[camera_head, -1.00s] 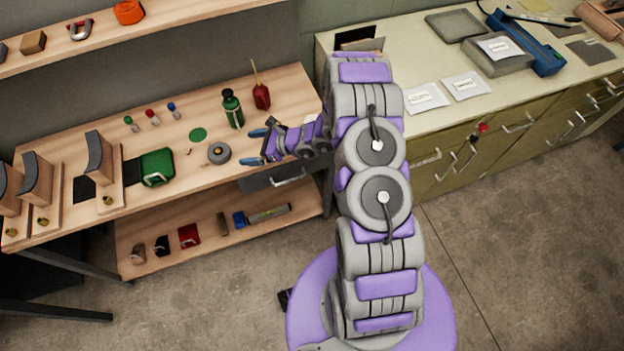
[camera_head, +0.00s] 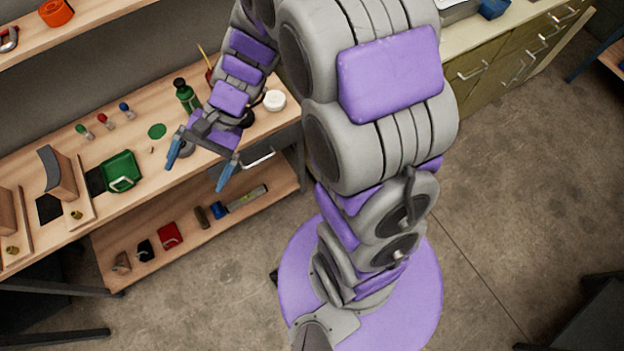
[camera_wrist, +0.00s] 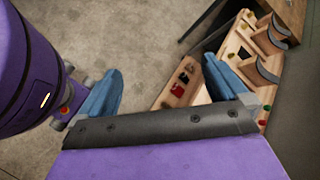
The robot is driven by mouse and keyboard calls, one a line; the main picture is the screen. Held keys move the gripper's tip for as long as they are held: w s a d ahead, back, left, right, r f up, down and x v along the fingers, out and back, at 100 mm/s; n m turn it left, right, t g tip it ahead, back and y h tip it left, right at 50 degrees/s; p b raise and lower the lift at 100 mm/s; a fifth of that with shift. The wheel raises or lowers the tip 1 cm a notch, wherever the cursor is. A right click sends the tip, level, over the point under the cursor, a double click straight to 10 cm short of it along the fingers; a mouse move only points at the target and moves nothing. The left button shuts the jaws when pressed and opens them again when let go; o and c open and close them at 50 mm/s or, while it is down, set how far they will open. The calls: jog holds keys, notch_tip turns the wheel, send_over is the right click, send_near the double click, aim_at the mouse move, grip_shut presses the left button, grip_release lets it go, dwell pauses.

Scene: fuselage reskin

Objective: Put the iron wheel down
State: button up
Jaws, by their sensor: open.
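My gripper (camera_head: 196,176) is open over the front edge of the wooden bench (camera_head: 120,205), its blue fingers spread and pointing down toward the front. In the wrist view my gripper (camera_wrist: 160,92) shows nothing held between its fingers. A dark round object (camera_head: 248,119) shows partly behind my gripper. I cannot tell what it is.
A white round object (camera_head: 274,100), green bottle (camera_head: 186,94), green disc (camera_head: 157,131) and green case (camera_head: 121,171) stand on the bench. A lower shelf (camera_head: 185,222) holds several small items. An upper shelf (camera_head: 110,22) is at the back.

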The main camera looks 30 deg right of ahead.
jog(key=s+d+r+n+h, duration=0.3)
jog(key=s+d+n+h, duration=0.1)
jog(key=s+d, duration=0.4)
jog(key=s+d+r+n+t+h, duration=0.1)
jog(key=s+d+h, duration=0.4)
jog(key=s, duration=0.5)
jog(key=d+r+n, duration=0.1)
jog(key=d+n, duration=0.1)
jog(key=shift+d+r+n+h, duration=0.35)
jog(key=shift+r+n+h, duration=0.05)
jog(key=shift+w, duration=0.15)
